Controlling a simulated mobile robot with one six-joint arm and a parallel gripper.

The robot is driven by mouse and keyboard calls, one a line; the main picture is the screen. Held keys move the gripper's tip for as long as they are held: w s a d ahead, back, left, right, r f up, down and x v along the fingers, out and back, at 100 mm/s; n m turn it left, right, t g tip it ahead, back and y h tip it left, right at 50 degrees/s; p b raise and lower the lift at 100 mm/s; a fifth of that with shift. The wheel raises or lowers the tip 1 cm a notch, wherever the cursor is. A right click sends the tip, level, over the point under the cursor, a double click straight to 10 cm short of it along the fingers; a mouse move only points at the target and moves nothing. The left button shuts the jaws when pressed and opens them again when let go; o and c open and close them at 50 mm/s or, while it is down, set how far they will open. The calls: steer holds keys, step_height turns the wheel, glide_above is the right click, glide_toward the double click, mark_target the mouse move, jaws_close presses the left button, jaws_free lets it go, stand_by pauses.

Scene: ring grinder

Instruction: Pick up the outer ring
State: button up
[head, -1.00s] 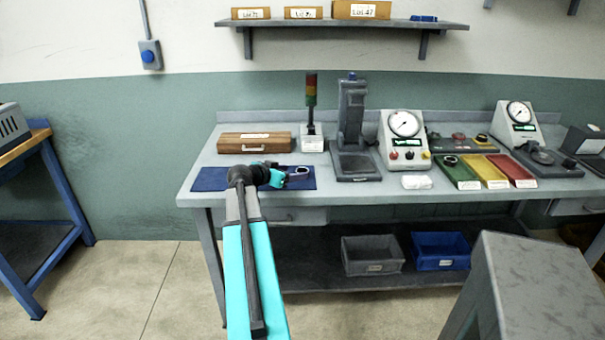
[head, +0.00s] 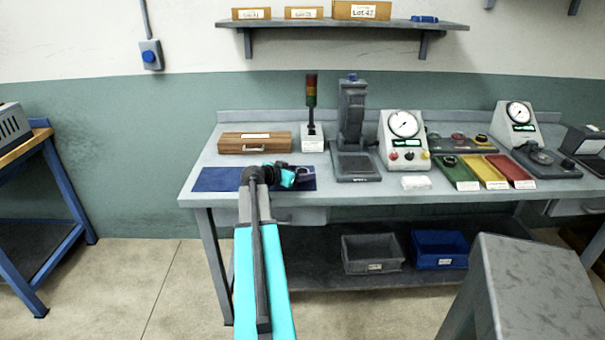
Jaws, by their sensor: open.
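The outer ring (head: 307,171) is a small pale ring on the right part of the dark blue mat (head: 214,180), at the left of the grey workbench. Only a little of it shows beside my gripper, the rest being hidden. My gripper (head: 299,175), teal and black, is open over the right half of the mat, right at the ring. I cannot tell whether its fingers are around the ring or touch it.
A wooden box (head: 255,142) lies behind the mat. A signal light (head: 311,105) and a grey press-like stand (head: 353,140) stand to the right. Gauges and green, yellow and red trays (head: 485,172) fill the bench further right. A grey block (head: 515,290) stands in the foreground right.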

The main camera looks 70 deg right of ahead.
stand_by(0.5)
steer(key=c, duration=1.2)
steer(key=shift+r, duration=0.1)
steer(key=shift+r+b, duration=0.6)
steer(key=shift+r, duration=1.1)
steer(key=s+a+b, duration=0.5)
steer(key=s+a, duration=0.2)
steer(key=a, duration=0.4)
steer(key=shift+s+a+r, duration=0.15)
steer(key=shift+a+r, duration=0.25)
steer(key=shift+a+b, duration=0.1)
steer(key=shift+b, duration=0.35)
